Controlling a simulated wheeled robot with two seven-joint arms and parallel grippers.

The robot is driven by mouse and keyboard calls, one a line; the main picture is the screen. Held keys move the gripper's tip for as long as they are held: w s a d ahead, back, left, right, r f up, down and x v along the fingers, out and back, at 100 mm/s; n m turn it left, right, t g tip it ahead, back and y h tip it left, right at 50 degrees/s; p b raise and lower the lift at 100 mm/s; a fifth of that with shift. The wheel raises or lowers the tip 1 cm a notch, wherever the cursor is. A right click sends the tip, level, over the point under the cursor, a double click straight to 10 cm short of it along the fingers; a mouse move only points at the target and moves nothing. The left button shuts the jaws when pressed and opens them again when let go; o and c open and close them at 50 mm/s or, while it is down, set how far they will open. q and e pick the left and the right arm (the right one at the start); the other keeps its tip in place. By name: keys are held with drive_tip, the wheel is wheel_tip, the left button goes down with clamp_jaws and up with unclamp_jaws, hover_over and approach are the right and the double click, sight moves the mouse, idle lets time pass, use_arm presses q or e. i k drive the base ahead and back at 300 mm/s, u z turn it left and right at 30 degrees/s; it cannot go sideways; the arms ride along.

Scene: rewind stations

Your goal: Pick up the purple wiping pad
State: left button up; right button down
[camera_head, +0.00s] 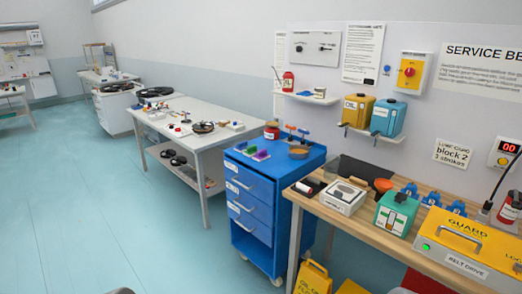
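A small purple pad (261,156) lies on top of the blue drawer cart (253,188), near the cart's front left edge. A green pad (249,151) lies just to its left. Neither of my grippers can be made out in the head view, and nothing is touching the purple pad.
An orange-brown round item (299,153) and a red can (271,131) also stand on the cart. A wooden bench (390,237) with a white box (344,197) and a teal container (397,213) is at right. A white table (222,133) stands behind. The floor (120,210) at left is clear.

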sight(262, 155)
drive_tip(key=u, duration=0.55)
drive_tip(key=k, duration=0.65)
drive_tip(key=u, duration=0.65)
drive_tip(key=i, duration=1.45)
drive_tip(key=z, duration=0.7)
drive_tip(key=i, duration=1.45)
drive_tip(key=z, duration=1.25)
